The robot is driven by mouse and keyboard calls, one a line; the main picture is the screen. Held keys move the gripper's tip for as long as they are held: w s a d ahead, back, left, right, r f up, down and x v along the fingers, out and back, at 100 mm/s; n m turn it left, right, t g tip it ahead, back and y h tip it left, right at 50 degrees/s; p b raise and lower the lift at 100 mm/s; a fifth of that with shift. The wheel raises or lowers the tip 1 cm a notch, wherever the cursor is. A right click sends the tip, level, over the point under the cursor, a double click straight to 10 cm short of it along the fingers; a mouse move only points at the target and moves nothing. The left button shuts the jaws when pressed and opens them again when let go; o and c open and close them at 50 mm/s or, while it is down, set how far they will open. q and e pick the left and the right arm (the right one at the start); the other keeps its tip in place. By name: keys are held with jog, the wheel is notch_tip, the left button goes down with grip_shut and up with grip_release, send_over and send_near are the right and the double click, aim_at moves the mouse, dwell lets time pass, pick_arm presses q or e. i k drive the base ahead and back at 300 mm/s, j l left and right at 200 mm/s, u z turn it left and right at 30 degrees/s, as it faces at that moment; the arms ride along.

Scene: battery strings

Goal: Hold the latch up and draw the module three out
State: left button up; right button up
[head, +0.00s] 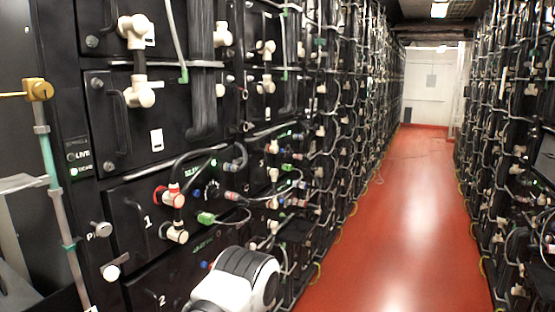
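A module marked 1 (135,235) sits in the rack on the left, with a handle at its left side. Below it is a module marked 2 (150,290), cut by the lower picture edge and partly covered by a white and black link of my own arm. I cannot make out module three for certain. A silver knob (101,229) and a white-ended knob (111,270) stick out left of these modules; I cannot tell whether either belongs to the latch. Neither gripper shows, so I see no contact with any module.
A red connector (172,195), a green plug (207,217) and looped cables hang on the front of module 1. A brass fitting (39,90) tops a pipe at far left. The red aisle floor (405,220) is clear; another rack (505,130) lines its right side.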

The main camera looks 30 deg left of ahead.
aim_at(253, 151)
jog(key=i+l, duration=0.1)
jog(key=i, duration=2.2)
